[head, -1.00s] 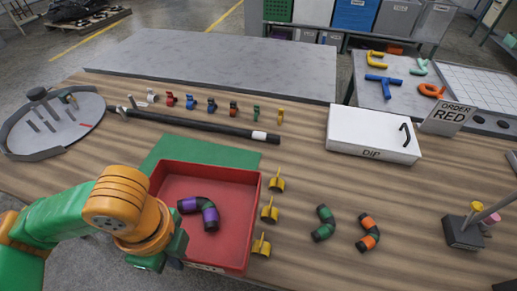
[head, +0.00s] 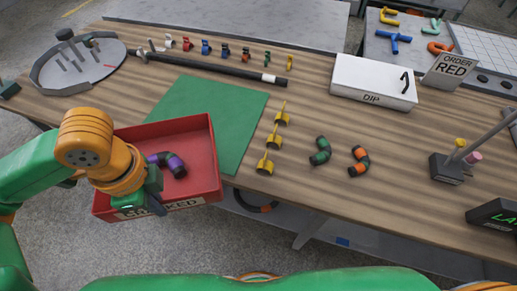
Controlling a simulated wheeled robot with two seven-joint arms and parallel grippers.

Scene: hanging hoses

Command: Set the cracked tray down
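The cracked tray (head: 205,150) is a red open box at the lower left of the head view, its front label partly covered by my gripper. It is tilted and reaches past the table's front edge over the floor. A bent hose piece (head: 173,166), purple and black, lies inside. My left gripper (head: 148,204) is at the tray's front wall and appears shut on it, though the fingertips are partly hidden. The green mat (head: 222,115) lies on the table behind the tray, mostly bare. My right gripper is out of view.
Yellow holders (head: 273,139) stand right of the mat. Green-black (head: 320,151) and orange-black (head: 359,161) hose pieces lie farther right. A black rod (head: 205,69), a round grey tray (head: 80,62) and a white DIP box (head: 373,82) are behind. Bare wood lies in the middle right.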

